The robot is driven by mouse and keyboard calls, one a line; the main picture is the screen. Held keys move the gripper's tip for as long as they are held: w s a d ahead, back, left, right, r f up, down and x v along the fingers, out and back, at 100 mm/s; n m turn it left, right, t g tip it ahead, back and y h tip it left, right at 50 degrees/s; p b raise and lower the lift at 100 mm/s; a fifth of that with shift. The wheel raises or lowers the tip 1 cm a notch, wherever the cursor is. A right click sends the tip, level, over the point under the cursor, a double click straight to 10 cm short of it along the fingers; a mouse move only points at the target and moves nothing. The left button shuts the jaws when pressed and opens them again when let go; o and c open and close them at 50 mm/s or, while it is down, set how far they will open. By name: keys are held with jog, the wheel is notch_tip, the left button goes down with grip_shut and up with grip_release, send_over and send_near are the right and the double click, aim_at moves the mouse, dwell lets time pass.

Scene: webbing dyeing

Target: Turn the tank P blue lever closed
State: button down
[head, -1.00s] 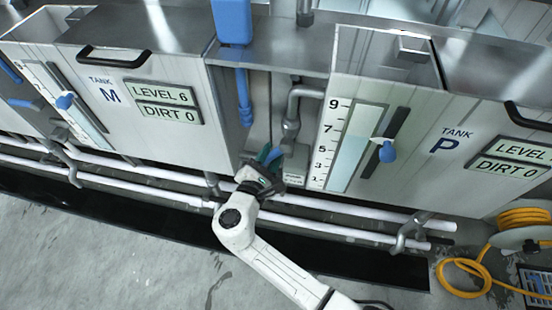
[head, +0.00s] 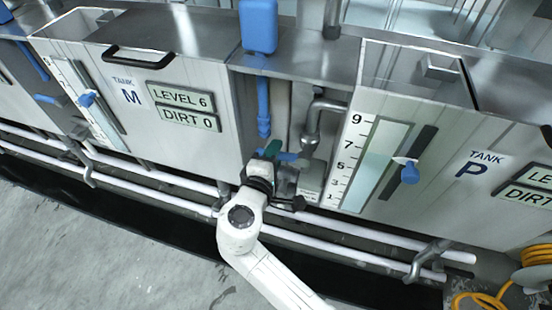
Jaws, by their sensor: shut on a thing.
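Tank P (head: 440,190) stands on the right, with its name label and a level gauge (head: 376,165). A blue lever (head: 290,156) sits left of the gauge, low in the gap between tanks M and P, below a grey bent pipe (head: 314,122). It points roughly sideways, and part of it is hidden by my gripper. My gripper (head: 275,160) is at this lever, shut on it. The fingertips are small and partly hidden behind the wrist.
Tank M (head: 150,100) stands on the left. A blue pipe (head: 263,110) hangs in the gap above my gripper. White pipes (head: 340,232) run low along the tanks. A blue knob (head: 410,173) sits on tank P's gauge slider. A yellow hose (head: 480,300) lies at lower right.

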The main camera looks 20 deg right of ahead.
jog(key=shift+r+m, duration=0.3)
jog(key=shift+m, duration=0.2)
jog(key=c, duration=1)
grip_release()
jog(key=shift+r, duration=0.1)
jog(key=v, duration=1.1)
jog(key=shift+d, duration=0.15)
